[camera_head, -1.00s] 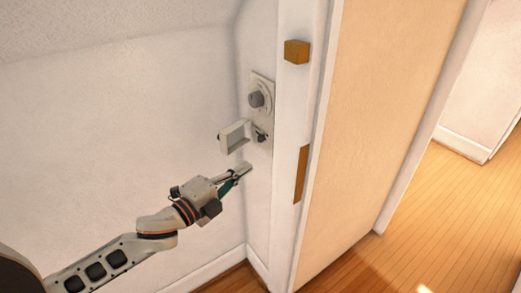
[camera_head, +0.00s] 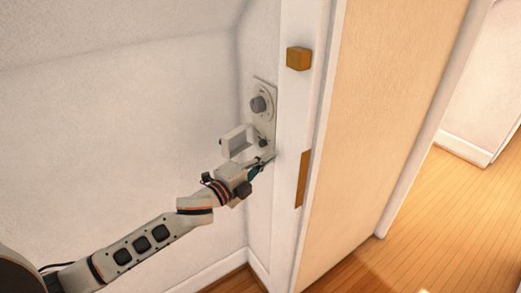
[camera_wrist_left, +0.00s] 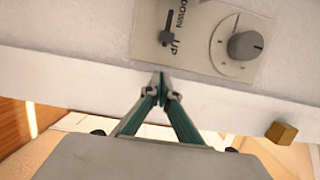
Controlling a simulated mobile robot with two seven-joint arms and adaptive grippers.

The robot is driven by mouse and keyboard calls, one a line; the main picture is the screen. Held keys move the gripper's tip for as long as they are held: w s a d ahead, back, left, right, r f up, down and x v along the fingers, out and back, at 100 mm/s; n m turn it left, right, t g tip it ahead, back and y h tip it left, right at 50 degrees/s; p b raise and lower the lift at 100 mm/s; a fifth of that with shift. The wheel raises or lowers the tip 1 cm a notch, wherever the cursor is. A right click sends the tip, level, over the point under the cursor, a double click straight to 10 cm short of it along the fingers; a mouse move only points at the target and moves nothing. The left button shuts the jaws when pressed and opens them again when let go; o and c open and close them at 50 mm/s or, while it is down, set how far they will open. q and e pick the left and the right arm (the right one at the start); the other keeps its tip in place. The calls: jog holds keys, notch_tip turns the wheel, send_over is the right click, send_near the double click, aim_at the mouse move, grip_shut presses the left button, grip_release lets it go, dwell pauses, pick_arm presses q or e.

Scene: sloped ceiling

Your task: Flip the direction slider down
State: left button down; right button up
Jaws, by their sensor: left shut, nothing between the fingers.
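The direction slider is a dark handle in a narrow slot on a pale wall panel (camera_wrist_left: 205,66). In the left wrist view the slider handle (camera_wrist_left: 168,39) sits beside the word UP, with DOWN farther along the slot. In the head view the slider (camera_head: 263,142) is low on the panel, below a round grey knob (camera_head: 257,104). My left gripper (camera_head: 269,158) is shut and empty, its tips just below the slider. In the left wrist view the shut fingertips (camera_wrist_left: 160,82) appear short of the handle. My right gripper is not in view.
A white open-sided box or flap (camera_head: 235,141) juts from the wall left of the slider. A wooden block (camera_head: 298,58) and a wooden strip (camera_head: 302,178) are on the white door frame at the right. A pale door (camera_head: 375,120) stands beyond.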

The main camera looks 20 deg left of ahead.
aim_at(262, 139)
pick_arm(q)
jog(key=shift+w+a, duration=1.4)
jog(key=shift+w, duration=0.2)
jog(key=shift+w+a, duration=0.15)
jog(key=shift+a, duration=0.05)
jog(key=shift+w+a, duration=0.95)
jog(key=shift+a, duration=0.3)
